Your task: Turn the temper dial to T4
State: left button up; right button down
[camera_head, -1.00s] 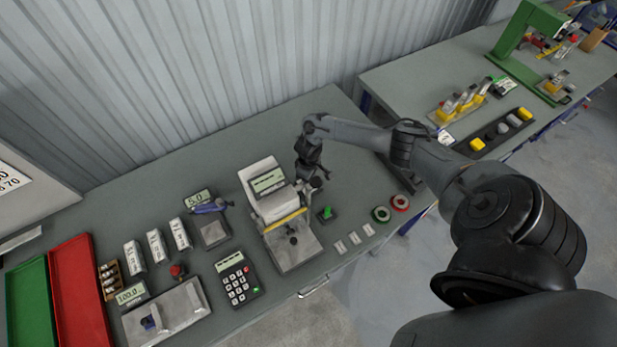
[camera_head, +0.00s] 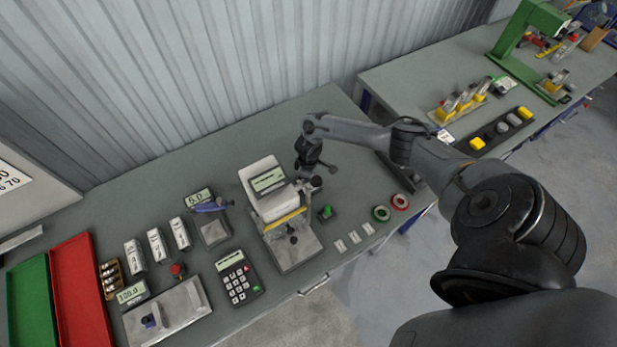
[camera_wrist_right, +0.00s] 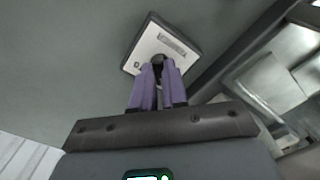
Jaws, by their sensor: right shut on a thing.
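My right gripper (camera_wrist_right: 159,84) is shut on a dark round knob (camera_wrist_right: 158,60) in the right wrist view. Its two purple fingers stand on either side of the knob. The knob stands on a pale square plate (camera_wrist_right: 172,46) with a dark edge and small dark print, too blurred to read; its setting cannot be told. In the head view my right gripper (camera_head: 312,178) points down close to the right side of the white-topped tester (camera_head: 262,180), and the knob and plate are hidden there behind the hand. My left gripper is not in view.
The tester's base plate (camera_head: 297,253) is in front. A keypad (camera_head: 238,279) stands to the left. Behind the tester the table is clear.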

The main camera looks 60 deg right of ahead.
jog(key=c, duration=1.2)
grip_release()
jog(key=shift+o, duration=0.2)
jog(key=shift+r, duration=0.1)
notch_tip(320, 180, up, 11)
jog(key=shift+f, duration=0.2)
